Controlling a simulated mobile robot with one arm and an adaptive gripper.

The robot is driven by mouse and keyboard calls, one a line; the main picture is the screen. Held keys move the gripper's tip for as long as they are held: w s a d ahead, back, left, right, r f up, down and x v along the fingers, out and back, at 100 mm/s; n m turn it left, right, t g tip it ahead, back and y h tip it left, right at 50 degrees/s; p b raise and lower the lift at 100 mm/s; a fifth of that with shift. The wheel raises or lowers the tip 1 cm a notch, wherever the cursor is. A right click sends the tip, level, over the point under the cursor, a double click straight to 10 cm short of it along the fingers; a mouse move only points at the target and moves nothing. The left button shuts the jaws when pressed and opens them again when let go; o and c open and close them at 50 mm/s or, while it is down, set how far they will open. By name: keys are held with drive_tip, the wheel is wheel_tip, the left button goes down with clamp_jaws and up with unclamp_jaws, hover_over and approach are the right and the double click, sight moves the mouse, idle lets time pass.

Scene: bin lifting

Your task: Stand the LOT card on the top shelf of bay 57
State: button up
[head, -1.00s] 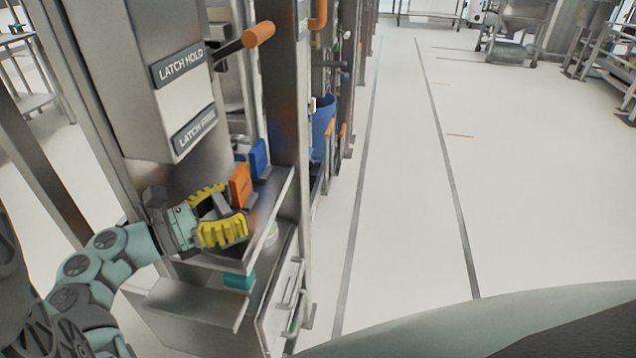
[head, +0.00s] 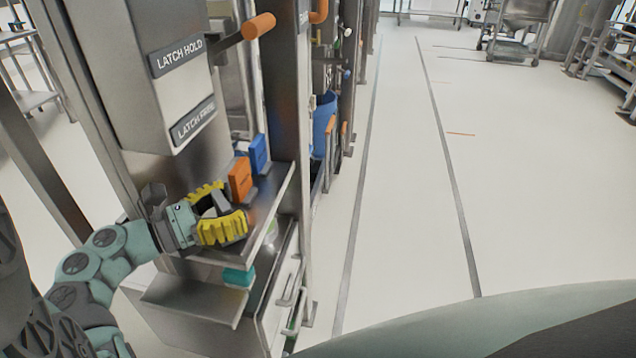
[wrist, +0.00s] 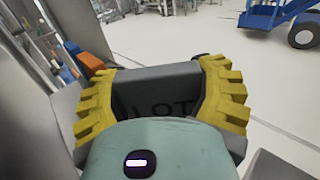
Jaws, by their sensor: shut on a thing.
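My gripper (head: 213,214) has yellow ribbed fingers and is over a steel shelf (head: 262,232) on the bay at the left. It is shut on the LOT card (wrist: 160,102), a dark grey block whose letters face the wrist camera between the two fingers. In the head view the grey card (head: 219,203) shows between the fingers, partly hidden by them. I cannot tell whether its lower edge touches the shelf. No number 57 is readable in either view.
An orange block (head: 240,179) and a blue block (head: 258,154) stand on the same shelf just beyond my gripper. A "LATCH HOLD" box (head: 165,75) and an orange-handled lever (head: 258,26) are above. A teal block (head: 239,277) is below. The aisle at right is clear.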

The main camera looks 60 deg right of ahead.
drive_tip(key=shift+s+f, duration=0.1)
drive_tip(key=shift+f, duration=0.1)
drive_tip(key=o, duration=1.3)
drive_tip(key=shift+o, duration=0.2)
drive_tip(key=shift+r, duration=0.1)
